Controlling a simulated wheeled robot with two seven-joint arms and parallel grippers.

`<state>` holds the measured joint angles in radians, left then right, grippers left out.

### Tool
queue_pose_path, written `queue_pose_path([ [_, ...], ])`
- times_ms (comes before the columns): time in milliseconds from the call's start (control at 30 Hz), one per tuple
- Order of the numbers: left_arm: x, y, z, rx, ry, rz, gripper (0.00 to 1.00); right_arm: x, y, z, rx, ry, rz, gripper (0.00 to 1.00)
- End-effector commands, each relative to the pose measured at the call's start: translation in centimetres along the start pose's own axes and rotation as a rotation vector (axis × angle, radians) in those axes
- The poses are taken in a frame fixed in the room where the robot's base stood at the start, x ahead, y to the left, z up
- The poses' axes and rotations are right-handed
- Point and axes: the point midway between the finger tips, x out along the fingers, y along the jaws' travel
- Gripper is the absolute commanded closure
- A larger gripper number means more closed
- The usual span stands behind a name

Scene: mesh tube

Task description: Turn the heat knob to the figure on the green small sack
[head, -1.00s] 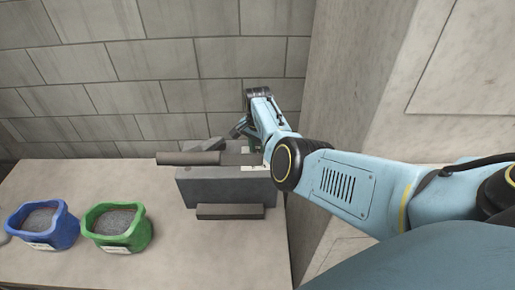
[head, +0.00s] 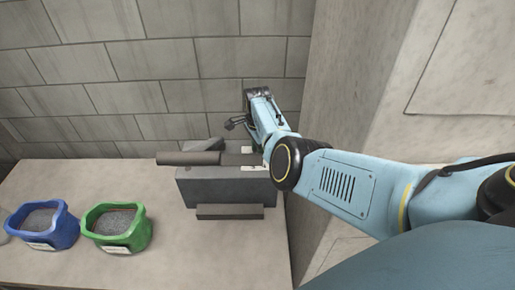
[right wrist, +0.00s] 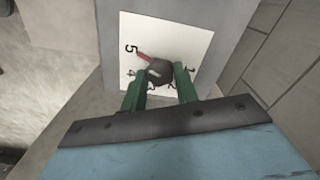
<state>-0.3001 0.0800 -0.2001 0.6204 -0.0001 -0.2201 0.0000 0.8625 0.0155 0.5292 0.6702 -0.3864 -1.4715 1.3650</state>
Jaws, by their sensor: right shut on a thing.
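The green small sack (head: 116,228) stands open on the table at the left, filled with dark grains. The figure on its pale label is too small to read. The heat knob (right wrist: 160,71) is dark and round, on a white dial plate (right wrist: 187,35) with figures around it. Its red pointer points up-left, close to the 5. My right gripper (right wrist: 159,73) is shut on the knob, one green finger on each side. In the head view my right arm hides the knob and fingertips. My left gripper is out of view.
A blue sack (head: 42,226) stands left of the green one. A grey box-like device (head: 225,188) with a dark horizontal tube (head: 188,158) sits at the table's back right. A pale wall rises close on the right. The table (head: 175,255) in front is clear.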

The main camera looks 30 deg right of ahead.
Motion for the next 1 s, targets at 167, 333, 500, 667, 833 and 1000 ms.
queue_pose_path([
  [167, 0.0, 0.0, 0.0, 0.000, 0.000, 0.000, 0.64, -0.1, -0.1, 0.0, 0.004, 0.000, -0.002, 0.93],
  [333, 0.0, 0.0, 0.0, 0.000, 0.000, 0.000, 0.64, -0.1, -0.1, 0.0, 0.004, 0.000, -0.002, 0.66],
  [500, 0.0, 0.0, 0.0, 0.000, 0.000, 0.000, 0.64, -0.1, -0.1, 0.0, 0.003, 0.000, -0.001, 0.48],
  [667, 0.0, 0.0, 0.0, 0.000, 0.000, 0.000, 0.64, 0.0, 0.0, 0.0, 0.002, 0.000, -0.001, 0.48],
  [833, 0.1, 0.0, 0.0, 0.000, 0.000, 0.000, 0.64, -0.3, -0.1, 0.0, 0.002, 0.000, -0.001, 0.48],
  [1000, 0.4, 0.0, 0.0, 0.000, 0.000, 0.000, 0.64, -1.8, -0.1, -0.1, 0.002, 0.001, -0.004, 0.48],
])
